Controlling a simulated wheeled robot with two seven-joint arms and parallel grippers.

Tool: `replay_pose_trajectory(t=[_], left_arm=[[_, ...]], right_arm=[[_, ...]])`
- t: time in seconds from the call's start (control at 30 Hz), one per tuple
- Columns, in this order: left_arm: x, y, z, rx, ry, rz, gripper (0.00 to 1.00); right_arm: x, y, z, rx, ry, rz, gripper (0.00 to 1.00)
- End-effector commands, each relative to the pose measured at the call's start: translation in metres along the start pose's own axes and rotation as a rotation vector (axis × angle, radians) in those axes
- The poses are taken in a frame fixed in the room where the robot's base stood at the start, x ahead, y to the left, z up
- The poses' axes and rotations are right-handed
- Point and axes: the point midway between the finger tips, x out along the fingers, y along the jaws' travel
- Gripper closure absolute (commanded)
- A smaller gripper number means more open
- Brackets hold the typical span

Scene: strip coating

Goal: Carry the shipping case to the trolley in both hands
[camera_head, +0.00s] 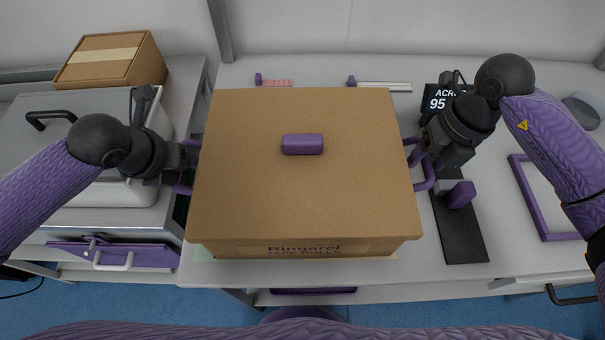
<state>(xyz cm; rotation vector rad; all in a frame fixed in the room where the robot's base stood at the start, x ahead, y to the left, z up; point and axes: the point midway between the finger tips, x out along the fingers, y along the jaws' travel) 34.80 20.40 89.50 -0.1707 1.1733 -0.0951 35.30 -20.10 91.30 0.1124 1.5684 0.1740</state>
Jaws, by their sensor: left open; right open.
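The shipping case is a large closed brown cardboard box (250,190) with "Ringarel TAPE ROLLS" on its front and a purple block (302,144) on its lid. It fills the middle of the white table in the head view. My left gripper (189,166) is open at the case's left side, its purple fingers close to the wall. My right gripper (420,163) is open at the right side in the same way. I cannot tell whether either gripper touches the case. The case hides the table under it. I cannot make out a trolley for certain.
A smaller cardboard box (112,60) stands at the back left, behind a metal-lidded unit (75,105). A black stand with a purple knob (460,194), a dark display (440,97) and a purple frame (535,205) are on the right. Rulers (385,86) lie behind the case.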

Motion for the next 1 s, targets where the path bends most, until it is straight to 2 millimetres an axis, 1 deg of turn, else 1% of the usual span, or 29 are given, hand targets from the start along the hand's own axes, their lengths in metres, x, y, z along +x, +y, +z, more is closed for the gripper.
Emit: replay_pose_trajectory(t=[0.03, 0.13, 0.4, 0.43, 0.47, 0.5, 0.57, 0.6, 0.67, 0.7, 0.73, 1.0], left_arm=[[0.0042, 0.0, 0.0, -0.002, 0.0, 0.0, 0.39], [0.0094, 0.0, -0.0002, 0.0, 0.001, 0.001, 0.39], [0.0108, 0.0002, -0.0003, 0.001, 0.001, 0.002, 0.39], [0.0108, 0.0003, -0.0002, 0.001, 0.0, 0.002, 0.41], [0.0107, 0.0003, -0.0002, 0.001, 0.0, 0.002, 0.47], [0.0107, 0.0002, -0.0002, 0.001, 0.0, 0.002, 0.56], [0.0107, 0.0003, -0.0002, 0.001, 0.0, 0.002, 0.68], [0.0106, 0.0002, -0.0002, 0.001, 0.0, 0.002, 0.77], [0.0106, 0.0002, -0.0002, 0.001, 0.0, 0.002, 0.9], [0.0106, 0.0003, -0.0002, 0.001, 0.0, 0.002, 0.98], [0.0106, 0.0003, -0.0002, 0.001, 0.0, 0.002, 1.0], [0.0105, 0.0004, -0.0001, 0.001, 0.0, 0.002, 1.0]], right_arm=[[0.0045, 0.0003, -0.0005, 0.0, 0.003, 0.001, 0.41], [0.0096, 0.0002, -0.0004, 0.0, 0.002, 0.001, 0.41], [0.0108, 0.0, -0.0002, 0.0, 0.0, 0.0, 0.41], [0.0108, 0.0, -0.0002, 0.0, 0.0, 0.0, 0.43], [0.0108, 0.0, -0.0002, 0.0, 0.0, 0.0, 0.5], [0.0108, 0.0, -0.0002, 0.0, 0.0, 0.0, 0.58], [0.0107, 0.0, -0.0002, 0.0, 0.0, 0.0, 0.71], [0.0107, 0.0, -0.0002, 0.0, 0.0, 0.0, 0.79], [0.0106, 0.0, -0.0002, 0.0, 0.0, 0.0, 0.92], [0.0106, 0.0, -0.0002, 0.0, 0.0, 0.0, 1.0], [0.0106, 0.0, -0.0002, 0.0, 0.0, 0.0, 1.0], [0.0105, -0.0002, -0.0002, 0.0, 0.0, 0.0, 1.0]])
